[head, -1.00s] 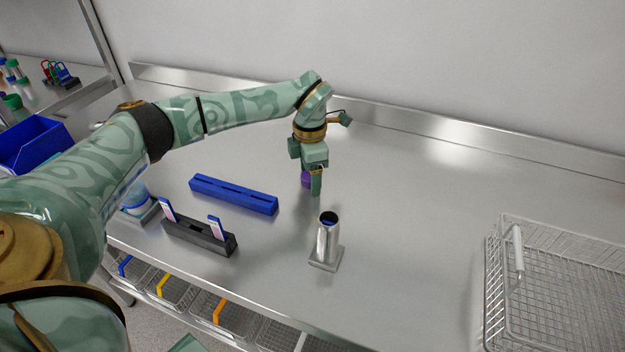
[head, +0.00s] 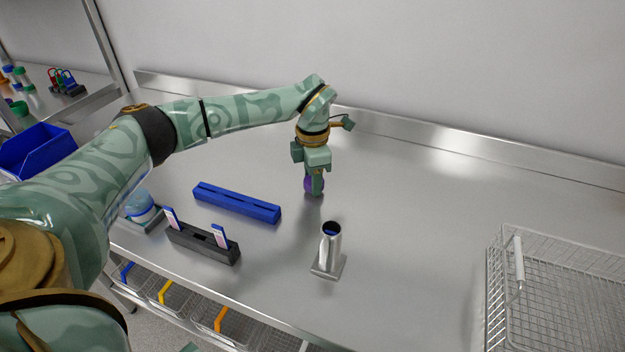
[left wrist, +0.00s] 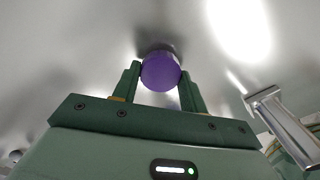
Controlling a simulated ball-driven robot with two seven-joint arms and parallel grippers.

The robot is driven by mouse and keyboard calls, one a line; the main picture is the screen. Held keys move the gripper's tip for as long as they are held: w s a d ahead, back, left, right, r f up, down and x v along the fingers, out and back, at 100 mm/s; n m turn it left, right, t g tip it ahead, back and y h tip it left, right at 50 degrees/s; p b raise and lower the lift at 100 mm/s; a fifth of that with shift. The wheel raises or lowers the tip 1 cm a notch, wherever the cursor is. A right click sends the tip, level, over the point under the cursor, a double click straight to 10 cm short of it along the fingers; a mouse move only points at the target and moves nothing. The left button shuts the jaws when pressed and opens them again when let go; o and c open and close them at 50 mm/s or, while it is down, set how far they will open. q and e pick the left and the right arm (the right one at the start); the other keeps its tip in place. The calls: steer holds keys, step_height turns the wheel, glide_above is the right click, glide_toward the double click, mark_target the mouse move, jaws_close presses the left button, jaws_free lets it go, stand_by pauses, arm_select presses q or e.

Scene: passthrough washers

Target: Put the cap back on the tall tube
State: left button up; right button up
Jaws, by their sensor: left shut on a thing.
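A purple cap (left wrist: 161,71) is between the fingers of my left gripper (head: 314,190), which is shut on it. The cap also shows in the head view (head: 308,185), partly hidden by a finger, at or just above the table top. The tall tube (head: 330,250) is a shiny metal cylinder on a square foot. It stands upright with its top open and dark blue inside, in front of and slightly right of my left gripper. The tube also shows at the right of the left wrist view (left wrist: 285,120). My right gripper is not in view.
A blue slotted bar (head: 236,202) lies left of the gripper. A black holder (head: 202,243) with two upright cards and a blue-lidded jar (head: 140,207) stand farther left. A wire basket (head: 497,285) is at the right. The table (head: 440,200) between tube and basket is clear.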

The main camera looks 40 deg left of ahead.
arm_select(q)
steer(key=s+d+r+p, duration=0.4)
steer(key=s+d+r, duration=0.4)
steer(key=d+r, duration=0.3)
steer(key=shift+d+r+p, duration=0.2)
steer(key=shift+r+p, duration=0.2)
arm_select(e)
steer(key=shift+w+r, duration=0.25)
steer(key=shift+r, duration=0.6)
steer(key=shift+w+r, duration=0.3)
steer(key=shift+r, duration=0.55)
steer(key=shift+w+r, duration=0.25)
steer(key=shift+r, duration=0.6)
arm_select(q)
steer(key=shift+s, duration=0.1)
